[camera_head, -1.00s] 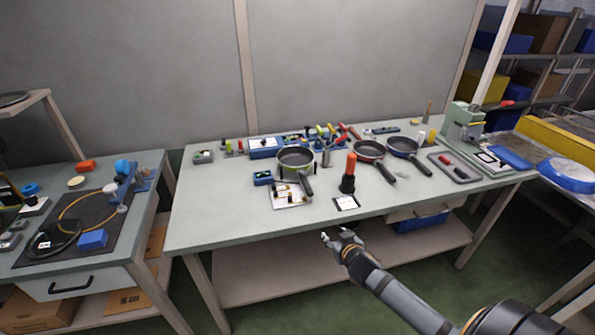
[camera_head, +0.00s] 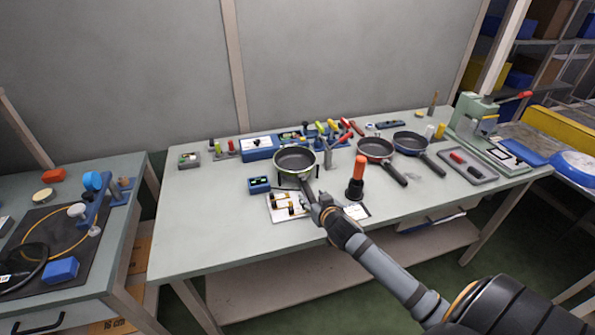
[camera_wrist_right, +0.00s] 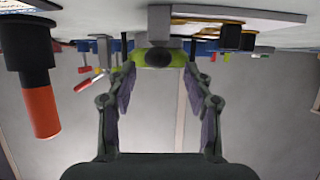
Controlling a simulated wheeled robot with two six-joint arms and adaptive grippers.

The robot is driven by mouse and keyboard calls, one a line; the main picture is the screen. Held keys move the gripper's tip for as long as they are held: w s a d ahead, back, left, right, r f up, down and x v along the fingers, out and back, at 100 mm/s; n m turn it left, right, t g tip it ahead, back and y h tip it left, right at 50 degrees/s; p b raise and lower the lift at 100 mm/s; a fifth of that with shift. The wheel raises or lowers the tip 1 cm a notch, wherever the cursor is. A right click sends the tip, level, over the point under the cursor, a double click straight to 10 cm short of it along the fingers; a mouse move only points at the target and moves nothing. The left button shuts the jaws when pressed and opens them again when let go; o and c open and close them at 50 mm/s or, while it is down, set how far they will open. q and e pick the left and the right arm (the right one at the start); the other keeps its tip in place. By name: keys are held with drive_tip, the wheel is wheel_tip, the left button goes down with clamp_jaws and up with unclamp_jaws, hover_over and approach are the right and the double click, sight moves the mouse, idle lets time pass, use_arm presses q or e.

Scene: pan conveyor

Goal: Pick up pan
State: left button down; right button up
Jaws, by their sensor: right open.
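A dark pan with a green rim (camera_head: 295,161) sits on a small stand near the middle of the workbench, its dark handle (camera_head: 308,187) pointing toward me. My right gripper (camera_head: 317,205) is open at the handle's near end. In the right wrist view, which looks upside down, the handle end (camera_wrist_right: 158,58) shows between the fingertips of the right gripper (camera_wrist_right: 158,75), with the green pan behind it. I cannot tell whether the fingers touch it. Two more pans, one red-sided (camera_head: 375,148) and one blue-sided (camera_head: 411,142), lie to the right. My left gripper is not in view.
An orange-topped, black-based tool (camera_head: 357,178) stands upright close to the right of my gripper; it also shows in the right wrist view (camera_wrist_right: 40,110). A white board with small parts (camera_head: 278,211) lies under the handle area. The bench's front left is clear.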

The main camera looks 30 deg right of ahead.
sight(308, 189)
drive_tip(key=shift+w+d+f, duration=0.1)
drive_tip(key=shift+w+f, duration=0.15)
drive_tip(key=shift+w, duration=0.2)
drive_tip(key=shift+w+d, duration=0.1)
drive_tip(key=shift+w, duration=0.25)
drive_tip(key=x, duration=0.4)
drive_tip(key=shift+d+r, duration=0.1)
drive_tip(key=shift+r, duration=0.05)
drive_tip(key=shift+w, duration=0.3)
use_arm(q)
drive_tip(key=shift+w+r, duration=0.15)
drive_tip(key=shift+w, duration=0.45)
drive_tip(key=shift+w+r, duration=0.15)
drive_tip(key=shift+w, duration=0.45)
use_arm(e)
drive_tip(key=shift+s, duration=0.1)
drive_tip(key=shift+c, duration=0.7)
clamp_jaws()
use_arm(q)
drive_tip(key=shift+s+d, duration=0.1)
